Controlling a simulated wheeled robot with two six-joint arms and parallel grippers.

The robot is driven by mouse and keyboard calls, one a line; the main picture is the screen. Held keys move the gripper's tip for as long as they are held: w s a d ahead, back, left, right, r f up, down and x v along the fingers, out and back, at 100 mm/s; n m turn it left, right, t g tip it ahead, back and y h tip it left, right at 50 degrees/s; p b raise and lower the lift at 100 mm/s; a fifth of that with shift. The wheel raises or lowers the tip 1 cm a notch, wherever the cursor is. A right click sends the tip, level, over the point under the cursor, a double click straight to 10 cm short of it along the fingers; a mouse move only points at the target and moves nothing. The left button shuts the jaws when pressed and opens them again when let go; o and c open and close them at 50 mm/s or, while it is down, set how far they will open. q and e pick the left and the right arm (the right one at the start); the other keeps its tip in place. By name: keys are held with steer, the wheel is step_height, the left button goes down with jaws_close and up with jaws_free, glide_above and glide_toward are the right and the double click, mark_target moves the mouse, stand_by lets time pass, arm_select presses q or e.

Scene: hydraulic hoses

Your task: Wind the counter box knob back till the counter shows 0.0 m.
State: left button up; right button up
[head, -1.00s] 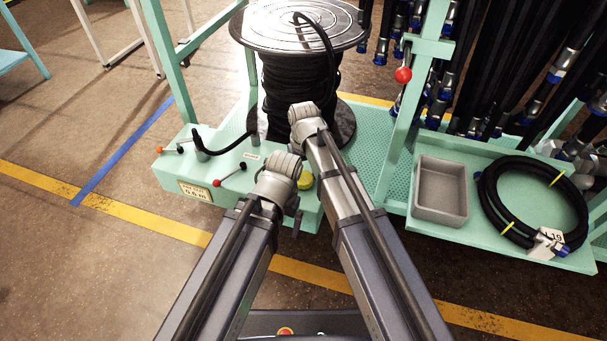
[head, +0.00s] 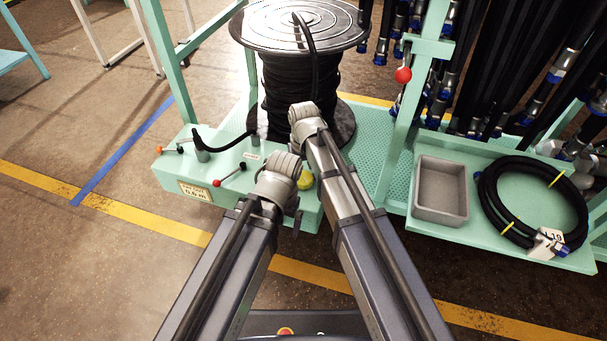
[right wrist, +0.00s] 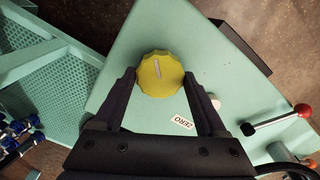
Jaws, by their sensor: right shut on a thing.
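The counter box is the pale green housing (head: 205,172) left of centre in the head view. Its small display (head: 195,191) is on the front face; the digits are too small to read surely. My right gripper (right wrist: 159,76) is shut on the knob, one finger at each side. My left arm's end is over the box; its gripper is hidden.
A hose reel (head: 300,85) stands behind the box. A red-knobbed lever (head: 230,175) and an orange-knobbed lever (head: 172,149) are on the box. A grey tray (head: 440,215) and a coiled black hose (head: 490,190) lie at right. Upright green posts flank the reel.

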mark_target(304, 177)
steer(key=shift+m, duration=2.2)
stand_by(2.7)
steer(key=o, duration=1.3)
steer(key=shift+r, duration=0.1)
step_height(304, 177, up, 8)
steer(key=p, duration=0.8)
steer(key=shift+f, duration=0.25)
